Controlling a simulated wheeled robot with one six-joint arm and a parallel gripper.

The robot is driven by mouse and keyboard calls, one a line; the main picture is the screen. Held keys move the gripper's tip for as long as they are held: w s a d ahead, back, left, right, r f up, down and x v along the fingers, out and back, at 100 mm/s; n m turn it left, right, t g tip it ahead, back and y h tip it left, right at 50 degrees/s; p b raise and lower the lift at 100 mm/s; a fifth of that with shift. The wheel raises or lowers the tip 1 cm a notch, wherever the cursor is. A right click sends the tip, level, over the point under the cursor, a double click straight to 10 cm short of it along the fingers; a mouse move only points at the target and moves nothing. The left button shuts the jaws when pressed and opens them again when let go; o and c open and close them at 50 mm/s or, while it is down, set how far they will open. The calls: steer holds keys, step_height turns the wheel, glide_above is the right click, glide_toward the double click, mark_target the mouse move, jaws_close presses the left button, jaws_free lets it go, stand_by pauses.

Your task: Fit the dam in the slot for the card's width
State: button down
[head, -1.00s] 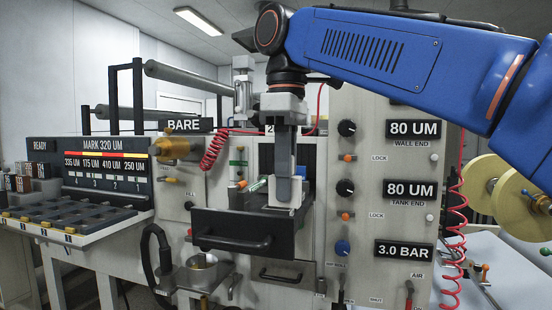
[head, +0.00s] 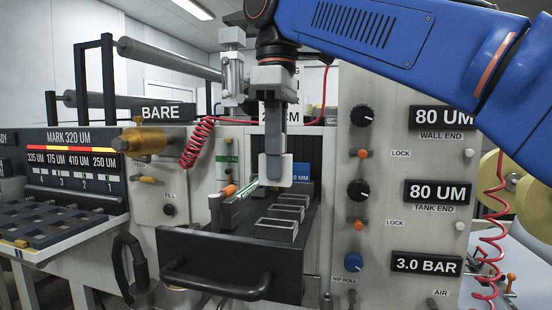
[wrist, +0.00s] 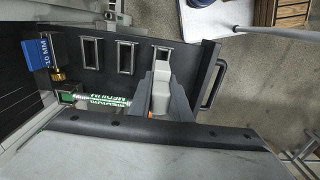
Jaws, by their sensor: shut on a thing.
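My gripper (head: 275,178) is shut on a pale block, the dam (head: 289,166), and holds it upright above the open drawer. The dam also shows between my fingers in the wrist view (wrist: 157,68). The black drawer (head: 195,247) holds a row of rectangular metal-rimmed slots (head: 276,229), which show in the wrist view too (wrist: 90,53). In the wrist view the dam overlaps the slot nearest the drawer handle; I cannot tell its exact height above it. A blue tag or card marked with an MM width (head: 301,171) is at the drawer's back, its first digits partly hidden in the head view.
A green and white tube marked MEDIUM (wrist: 103,101) lies along the drawer's side. The drawer handle (head: 215,280) sticks out in front. A red coiled hose (head: 197,142) hangs left of my gripper. The dial panel (head: 390,180) stands close on the right.

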mark_target(277, 186)
steer(key=shift+d, duration=0.1)
steer(key=shift+f, duration=2.85)
steer(key=shift+f, duration=1.25)
steer(key=c, duration=1.6)
jaws_free()
steer(key=shift+o, duration=0.2)
steer(key=shift+r, duration=3.75)
steer(key=shift+s, duration=0.15)
